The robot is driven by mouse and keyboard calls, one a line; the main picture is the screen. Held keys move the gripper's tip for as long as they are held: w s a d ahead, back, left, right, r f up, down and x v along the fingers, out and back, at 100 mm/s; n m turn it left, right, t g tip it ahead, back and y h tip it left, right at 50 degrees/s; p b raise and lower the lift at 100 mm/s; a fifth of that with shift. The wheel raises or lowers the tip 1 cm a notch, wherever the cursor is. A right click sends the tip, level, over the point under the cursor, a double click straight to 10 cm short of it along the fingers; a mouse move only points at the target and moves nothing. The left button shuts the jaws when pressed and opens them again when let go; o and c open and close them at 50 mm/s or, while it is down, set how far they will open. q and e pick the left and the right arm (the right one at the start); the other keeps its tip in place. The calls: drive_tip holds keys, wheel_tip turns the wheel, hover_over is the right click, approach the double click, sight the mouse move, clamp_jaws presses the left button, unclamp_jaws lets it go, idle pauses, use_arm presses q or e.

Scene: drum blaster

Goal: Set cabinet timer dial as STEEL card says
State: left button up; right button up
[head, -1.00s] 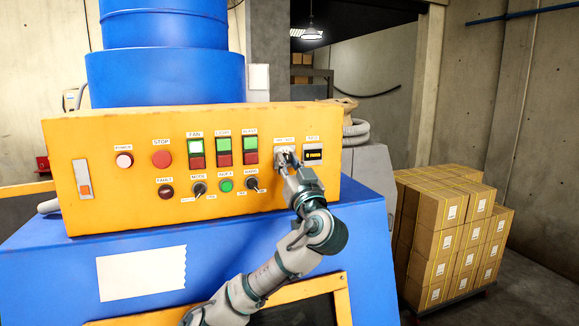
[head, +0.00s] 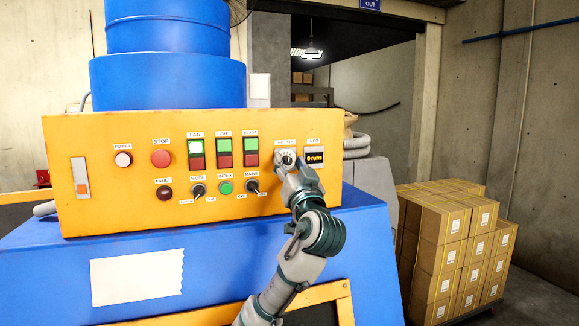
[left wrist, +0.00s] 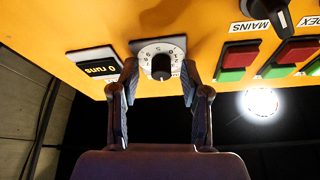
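The timer dial (head: 285,158), a black knob on a white numbered plate, is at the right of the orange control panel (head: 120,205). The left wrist view shows the dial (left wrist: 161,66) close up; its small numbers are hard to read. My left gripper (head: 291,170) is just in front of and below the dial. In the wrist view its two fingers (left wrist: 158,78) are apart, one on each side of the knob, with gaps showing. I cannot tell whether they touch the plate. No card marked STEEL can be made out. My right gripper is out of view.
A display reading "0 runs" (head: 314,157) sits beside the dial. The MAINS switch (head: 252,186) and rocker buttons (head: 251,152) are close to its left. A blank-looking white sheet (head: 137,276) is on the blue cabinet. Stacked boxes (head: 450,240) stand at right.

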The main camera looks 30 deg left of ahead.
use_arm(q)
drive_tip(key=shift+d, duration=0.1)
drive_tip(key=v, duration=1.2)
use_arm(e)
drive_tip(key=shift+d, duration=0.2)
